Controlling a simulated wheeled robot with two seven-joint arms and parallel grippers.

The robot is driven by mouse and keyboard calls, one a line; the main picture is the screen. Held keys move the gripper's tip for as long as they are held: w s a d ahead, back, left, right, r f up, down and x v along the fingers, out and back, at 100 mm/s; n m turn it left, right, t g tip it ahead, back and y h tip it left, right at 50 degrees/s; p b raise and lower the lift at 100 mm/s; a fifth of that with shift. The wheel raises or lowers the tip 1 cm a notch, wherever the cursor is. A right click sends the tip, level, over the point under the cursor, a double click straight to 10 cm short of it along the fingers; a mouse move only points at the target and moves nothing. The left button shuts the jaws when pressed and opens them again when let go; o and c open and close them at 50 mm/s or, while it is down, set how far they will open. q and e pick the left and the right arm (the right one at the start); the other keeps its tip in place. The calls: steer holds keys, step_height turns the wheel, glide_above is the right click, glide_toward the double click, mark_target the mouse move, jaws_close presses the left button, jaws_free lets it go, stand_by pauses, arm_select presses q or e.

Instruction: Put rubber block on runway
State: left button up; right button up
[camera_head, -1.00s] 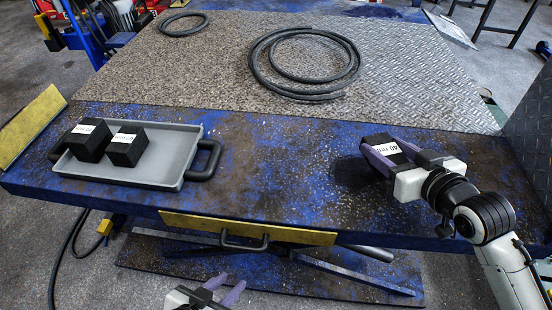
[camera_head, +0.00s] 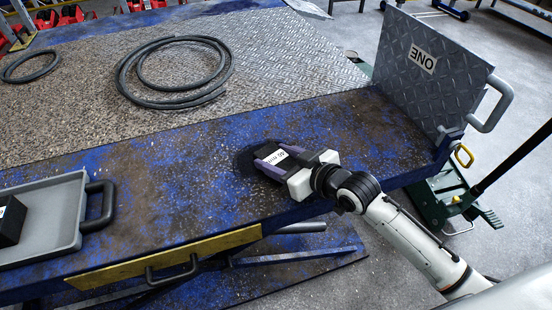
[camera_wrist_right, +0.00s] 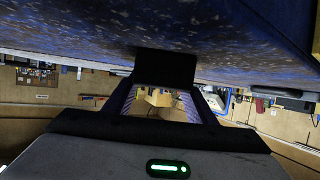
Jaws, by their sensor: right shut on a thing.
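My right gripper (camera_head: 264,156) is shut on a black rubber block (camera_head: 274,158) with a white label, between its purple fingers. The block is over the blue, worn part of the runway (camera_head: 190,190), with a dark shadow beside it. In the right wrist view the block (camera_wrist_right: 165,67) sits between the fingers, close to the blue surface (camera_wrist_right: 70,45); I cannot tell whether it touches. Another black block (camera_head: 10,222) lies in the grey tray (camera_head: 62,208), cut off by the left edge. My left gripper is not in view.
An upright checker plate marked ONE (camera_head: 432,72) with a grey handle (camera_head: 494,103) stands at the right end. A coiled black hose (camera_head: 170,100) lies on the checkered surface. A green trolley jack (camera_head: 445,200) stands on the floor at right. Blue surface right of my gripper is clear.

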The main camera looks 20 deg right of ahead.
steer(key=shift+r, duration=0.15)
steer(key=o, duration=1.3)
steer(key=shift+s, duration=0.1)
steer(key=p+v, duration=0.1)
steer(key=v, duration=0.9)
steer(key=shift+s+d+p, duration=0.15)
steer(key=shift+s+p, duration=0.05)
steer(key=shift+p, duration=0.15)
steer(key=shift+s+d+r, duration=0.2)
steer(key=shift+s+r, duration=0.05)
steer(key=shift+s, duration=0.25)
